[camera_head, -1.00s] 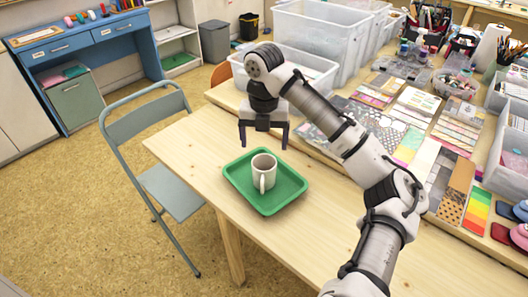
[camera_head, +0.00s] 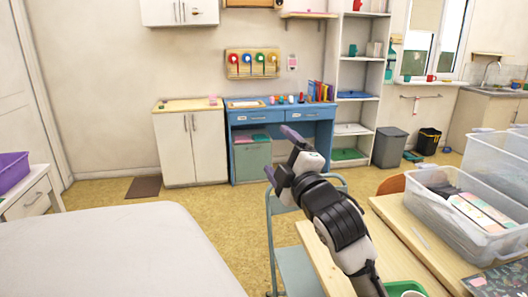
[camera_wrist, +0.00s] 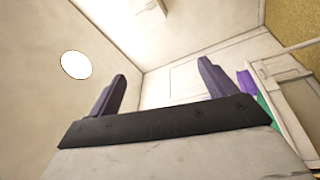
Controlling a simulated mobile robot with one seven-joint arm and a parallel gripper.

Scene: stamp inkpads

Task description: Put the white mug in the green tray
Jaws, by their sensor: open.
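The green tray (camera_head: 396,287) shows only as a small part at the bottom edge of the head view, on the wooden table. The rim of the white mug (camera_head: 413,294) just shows at the tray; the rest of the mug is cut off by the frame. My gripper (camera_head: 280,153) is raised well above and beyond the tray, with its fingers spread and nothing between them. The wrist view also shows my gripper (camera_wrist: 162,72) open and empty, facing the walls and ceiling. Neither mug nor tray shows in the wrist view.
A clear plastic bin (camera_head: 455,222) stands on the table at the right. A folding chair (camera_head: 296,268) is beside the table. A blue desk (camera_head: 283,120), a white cabinet (camera_head: 190,148) and shelves stand along the back wall. A pale surface (camera_head: 110,255) fills the lower left.

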